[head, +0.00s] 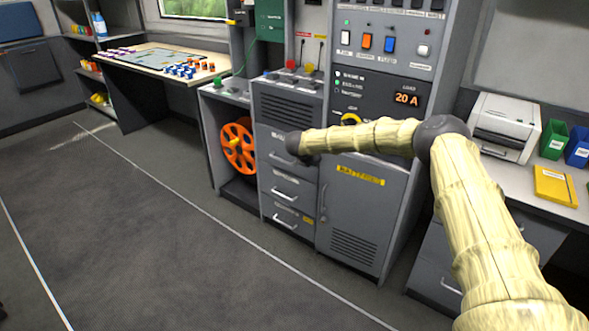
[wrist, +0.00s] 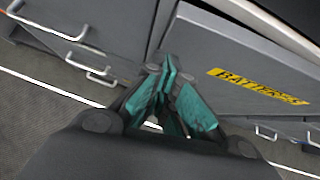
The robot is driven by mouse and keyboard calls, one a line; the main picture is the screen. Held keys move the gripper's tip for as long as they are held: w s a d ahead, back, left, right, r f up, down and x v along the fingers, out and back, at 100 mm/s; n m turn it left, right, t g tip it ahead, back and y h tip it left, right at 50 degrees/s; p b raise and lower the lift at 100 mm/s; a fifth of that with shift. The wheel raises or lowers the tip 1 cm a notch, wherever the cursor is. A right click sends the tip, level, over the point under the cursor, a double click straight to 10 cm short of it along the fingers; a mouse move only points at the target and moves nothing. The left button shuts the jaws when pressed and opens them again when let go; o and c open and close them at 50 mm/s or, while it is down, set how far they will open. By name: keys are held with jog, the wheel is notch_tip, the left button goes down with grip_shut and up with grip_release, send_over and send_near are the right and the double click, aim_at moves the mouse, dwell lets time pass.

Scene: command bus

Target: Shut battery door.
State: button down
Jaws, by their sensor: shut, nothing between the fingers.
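The battery door (head: 350,215) is a grey panel with a yellow label and a vent, low in the grey cabinet in the head view. It looks closed or nearly closed there; I cannot tell whether it is fully flush. In the wrist view the door (wrist: 235,65) is tilted, with its yellow label to the right and a dark seam along its left edge. My gripper (wrist: 167,78) has teal fingers that are shut and empty.
Drawers with bar handles (head: 285,195) stand left of the door, and an orange reel (head: 238,147) sits further left. A switch panel (head: 385,45) is above. A printer (head: 505,125) stands on the right counter. The floor in front (head: 200,260) is clear.

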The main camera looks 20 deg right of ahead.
jog(key=shift+w+d, duration=0.3)
jog(key=shift+w, duration=0.05)
jog(key=shift+a, duration=0.1)
